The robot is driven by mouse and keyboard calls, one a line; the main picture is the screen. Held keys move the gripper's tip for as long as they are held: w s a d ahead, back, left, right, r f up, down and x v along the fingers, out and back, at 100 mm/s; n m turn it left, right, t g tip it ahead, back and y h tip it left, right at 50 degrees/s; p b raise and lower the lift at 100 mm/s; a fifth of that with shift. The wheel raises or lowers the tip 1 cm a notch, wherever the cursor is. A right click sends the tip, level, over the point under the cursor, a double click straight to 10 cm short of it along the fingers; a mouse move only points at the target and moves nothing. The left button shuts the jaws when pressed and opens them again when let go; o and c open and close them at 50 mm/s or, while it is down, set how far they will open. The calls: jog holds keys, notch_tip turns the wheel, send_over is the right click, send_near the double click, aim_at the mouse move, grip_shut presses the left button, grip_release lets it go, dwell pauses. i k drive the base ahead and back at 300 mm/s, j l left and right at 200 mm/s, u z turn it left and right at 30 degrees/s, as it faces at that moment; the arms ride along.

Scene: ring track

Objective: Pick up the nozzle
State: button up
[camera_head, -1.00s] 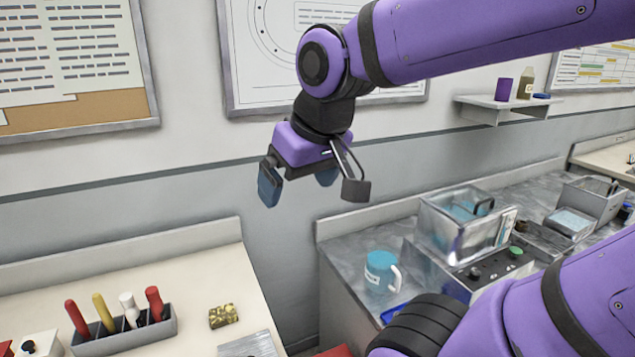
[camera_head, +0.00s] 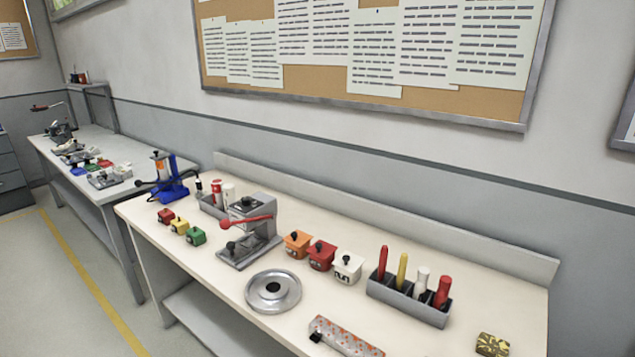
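I cannot make out for certain which thing is the nozzle. Candidates lie on the cream workbench (camera_head: 335,258). A small gold and black block (camera_head: 492,345) is at its near right. A grey holder (camera_head: 410,302) with red, yellow and white upright handles stands left of it. A patterned strip (camera_head: 345,338) with a black knob lies at the front edge. A round grey metal disc (camera_head: 273,292) with a dark centre lies left of that. My gripper is not in view now.
A grey press (camera_head: 256,240) with a red lever stands mid-bench. Orange, red and white knobbed boxes (camera_head: 321,255) sit right of it, small coloured ones (camera_head: 179,226) left. A blue device (camera_head: 173,180) stands at the far end. Open floor (camera_head: 70,290) lies left.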

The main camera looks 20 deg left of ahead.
aim_at(197, 181)
jog(key=u, duration=1.7)
jog(key=i+j+z, duration=0.25)
jog(key=i+j, duration=0.15)
jog(key=j, duration=0.2)
jog(key=i+j+z, duration=0.1)
jog(key=j, duration=0.2)
jog(key=i+j+z, duration=0.1)
jog(key=i+j, duration=0.15)
jog(key=i+j+z, duration=0.1)
jog(key=j, duration=0.3)
jog(key=i+j+z, duration=0.15)
jog(key=j, duration=0.2)
jog(key=i+j+z, duration=0.1)
jog(key=j, duration=0.3)
jog(key=i+z, duration=0.1)
jog(key=z, duration=0.15)
jog(key=i+j+z, duration=0.2)
jog(key=z, duration=0.2)
jog(key=i+j+z, duration=0.1)
jog(key=j+z, duration=0.3)
jog(key=i+j+z, duration=0.1)
jog(key=j, duration=0.5)
jog(key=i+j+z, duration=0.1)
jog(key=j, duration=0.55)
jog(key=i+j+z, duration=0.15)
jog(key=j, duration=0.5)
jog(key=i+j+z, duration=0.1)
jog(key=j, duration=0.55)
jog(key=i, duration=0.1)
